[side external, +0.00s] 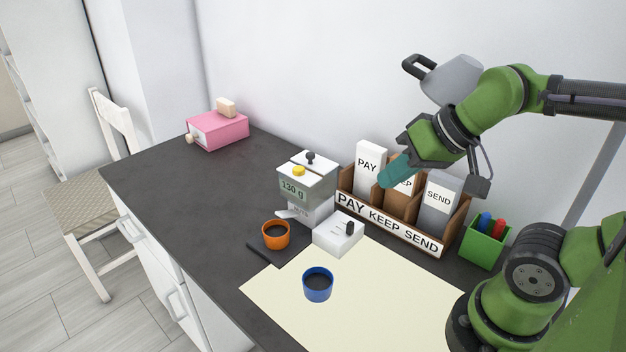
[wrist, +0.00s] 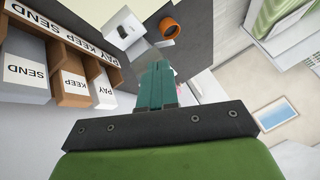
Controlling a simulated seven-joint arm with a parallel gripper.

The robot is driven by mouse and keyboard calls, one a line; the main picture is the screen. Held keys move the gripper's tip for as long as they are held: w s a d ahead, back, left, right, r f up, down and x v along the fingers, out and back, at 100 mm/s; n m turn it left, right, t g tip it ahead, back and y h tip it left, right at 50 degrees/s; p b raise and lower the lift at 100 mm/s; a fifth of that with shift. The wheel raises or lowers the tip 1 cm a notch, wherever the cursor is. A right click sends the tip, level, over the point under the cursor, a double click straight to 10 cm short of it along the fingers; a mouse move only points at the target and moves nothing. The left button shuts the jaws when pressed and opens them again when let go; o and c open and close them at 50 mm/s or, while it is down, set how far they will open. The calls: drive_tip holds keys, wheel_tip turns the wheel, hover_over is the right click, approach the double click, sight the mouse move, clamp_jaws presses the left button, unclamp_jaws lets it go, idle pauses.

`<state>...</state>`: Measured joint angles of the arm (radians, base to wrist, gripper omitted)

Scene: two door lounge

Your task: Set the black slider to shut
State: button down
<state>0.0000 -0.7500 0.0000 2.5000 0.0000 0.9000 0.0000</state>
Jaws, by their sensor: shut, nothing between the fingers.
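A white box (side external: 338,236) stands on the desk with an upright black knob (side external: 350,228) on its top; the box also shows at the top of the wrist view (wrist: 112,22). Behind it a clear-walled dispenser marked 130 g (side external: 306,190) has a white lid with a second black knob (side external: 310,158) and a yellow button (side external: 299,171). I cannot tell for certain which knob is the black slider, or its setting. My gripper (side external: 383,181), with teal fingers, is shut and empty over the letter rack, right of both and touching neither; its fingers show in the wrist view (wrist: 158,68).
An orange cup (side external: 276,235), blue cup (side external: 318,285) and green pen holder (side external: 484,245) stand nearby. A pink toaster-like box (side external: 218,130) is at the far end. The desk's left part is clear.

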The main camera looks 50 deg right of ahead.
sight(351, 223)
idle(0.4)
drive_tip(key=c, duration=1.7)
unclamp_jaws()
drive_tip(key=o, duration=0.3)
drive_tip(key=shift+w+f, duration=0.15)
drive_tip(key=shift+f, duration=0.25)
drive_tip(key=o, duration=0.3)
drive_tip(key=w+d+f+g, duration=0.1)
drive_tip(key=w, duration=0.1)
drive_tip(key=w+d+f+n+g, duration=0.1)
drive_tip(key=w+g, duration=0.1)
drive_tip(key=w, duration=0.1)
drive_tip(key=w+d+n+g+h, duration=0.1)
drive_tip(key=w+g, duration=0.1)
drive_tip(key=w, duration=0.1)
drive_tip(key=shift+w+f, duration=0.1)
drive_tip(key=shift+f, duration=0.3)
drive_tip(key=f, duration=0.5)
drive_tip(key=w+d+f+n+g, duration=0.1)
drive_tip(key=f, duration=0.5)
drive_tip(key=w+f+n+g+h, duration=0.1)
drive_tip(key=f, duration=0.4)
drive_tip(key=shift+d+f, duration=0.15)
drive_tip(key=shift+d, duration=0.15)
clamp_jaws()
